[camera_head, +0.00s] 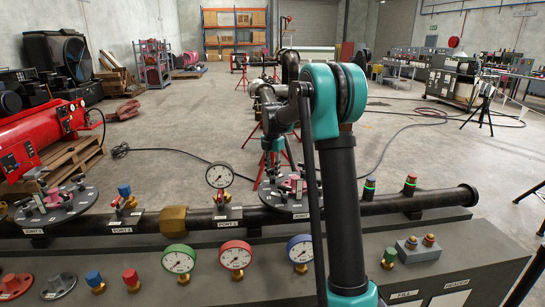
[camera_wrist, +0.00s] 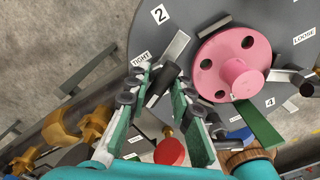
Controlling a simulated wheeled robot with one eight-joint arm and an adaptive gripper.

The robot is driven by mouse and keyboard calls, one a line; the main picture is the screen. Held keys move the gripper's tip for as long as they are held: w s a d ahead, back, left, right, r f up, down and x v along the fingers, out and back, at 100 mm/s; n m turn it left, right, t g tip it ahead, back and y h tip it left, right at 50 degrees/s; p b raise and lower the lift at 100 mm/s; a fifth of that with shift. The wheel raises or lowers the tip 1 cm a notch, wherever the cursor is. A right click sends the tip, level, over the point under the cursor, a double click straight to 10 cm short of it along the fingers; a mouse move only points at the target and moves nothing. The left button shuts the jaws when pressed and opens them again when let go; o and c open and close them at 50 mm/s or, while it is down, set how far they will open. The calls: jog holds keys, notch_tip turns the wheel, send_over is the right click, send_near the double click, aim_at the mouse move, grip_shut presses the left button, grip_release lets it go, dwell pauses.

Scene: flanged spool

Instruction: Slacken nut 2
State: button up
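In the wrist view a grey round flange (camera_wrist: 225,20) carries labels "2", "4", "TIGHT" and "LOOSE". A pink hub (camera_wrist: 238,75) with holes sits at its middle. Near the "2" and "TIGHT" labels, a silver bar (camera_wrist: 176,46) lies on the flange beside a dark cylindrical piece (camera_wrist: 161,84), which may be nut 2. My gripper (camera_wrist: 163,82) has its green-padded fingers apart, one on each side of the dark piece. Contact with it is unclear. In the head view my gripper (camera_head: 272,165) is above the right-hand flange (camera_head: 272,197), partly hidden by my arm.
A dark pipe (camera_head: 400,206) runs along the bench. A pressure gauge (camera_head: 219,175) stands left of my gripper. Another flange (camera_head: 57,205) is at the far left. Red, green and blue gauges line the bench front. A green bar (camera_wrist: 258,126) lies right of my fingers.

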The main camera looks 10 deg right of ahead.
jog(key=n, duration=0.6)
jog(key=shift+m, duration=0.9)
jog(key=shift+r+m, duration=0.3)
jog(key=shift+r, duration=0.1)
notch_tip(320, 180, up, 6)
jog(key=shift+r, duration=0.15)
jog(key=shift+d, duration=0.1)
